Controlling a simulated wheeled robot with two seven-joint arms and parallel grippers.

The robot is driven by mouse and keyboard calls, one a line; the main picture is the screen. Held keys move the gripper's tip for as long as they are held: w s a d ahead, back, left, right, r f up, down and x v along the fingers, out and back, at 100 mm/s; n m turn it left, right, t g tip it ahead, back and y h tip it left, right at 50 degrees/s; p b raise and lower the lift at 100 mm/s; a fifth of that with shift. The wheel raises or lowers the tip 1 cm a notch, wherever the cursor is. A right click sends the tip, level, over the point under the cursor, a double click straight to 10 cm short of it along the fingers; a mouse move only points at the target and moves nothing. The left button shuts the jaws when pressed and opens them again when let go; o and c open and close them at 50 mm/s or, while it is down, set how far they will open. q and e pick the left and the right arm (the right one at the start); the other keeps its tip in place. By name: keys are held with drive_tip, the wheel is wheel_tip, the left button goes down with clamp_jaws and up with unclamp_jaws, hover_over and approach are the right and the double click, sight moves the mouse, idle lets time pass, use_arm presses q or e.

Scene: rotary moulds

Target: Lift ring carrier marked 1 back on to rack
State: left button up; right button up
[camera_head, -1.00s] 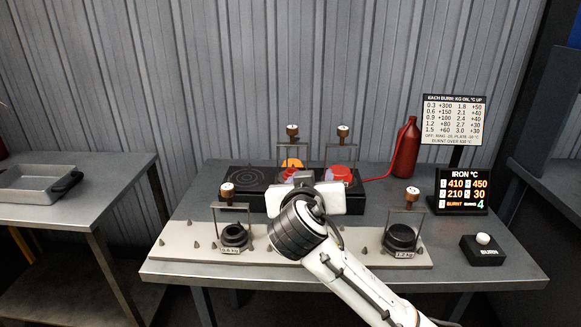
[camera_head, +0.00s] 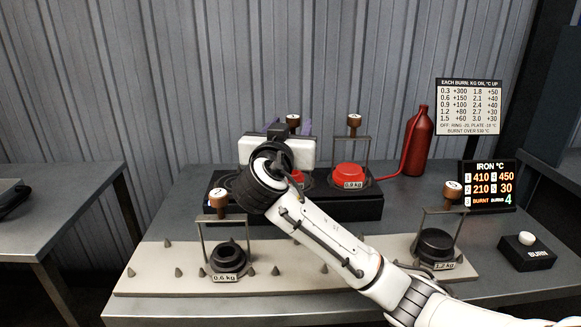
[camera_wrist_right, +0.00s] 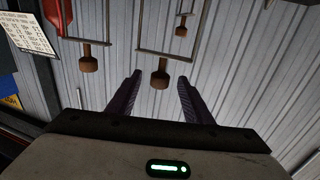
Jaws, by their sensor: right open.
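Two carriers stand on the black hotplate at the back. The right-hand one (camera_head: 335,146) holds a red block tagged 0.9 kg (camera_head: 349,176) under a brown knob (camera_head: 354,121). The left-hand one is mostly hidden behind my right gripper; its brown knob (camera_head: 293,120) shows above it. No number 1 is readable on either. My right gripper (camera_wrist_right: 160,88) is open and empty. In the right wrist view a knob (camera_wrist_right: 160,80) lies between its fingertips or just beyond them, with no visible contact. My left gripper is not in view.
The pale rack (camera_head: 150,268) with several pegs runs along the front; carriers tagged 0.6 kg (camera_head: 228,256) and 1.2 kg (camera_head: 436,243) stand on it. A red bottle (camera_head: 415,145), display (camera_head: 487,186) and BURN button box (camera_head: 527,251) are at right.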

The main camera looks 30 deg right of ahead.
drive_tip(key=p+x, duration=0.1)
drive_tip(key=x, duration=0.6)
drive_tip(key=shift+w+d+f, duration=0.1)
clamp_jaws()
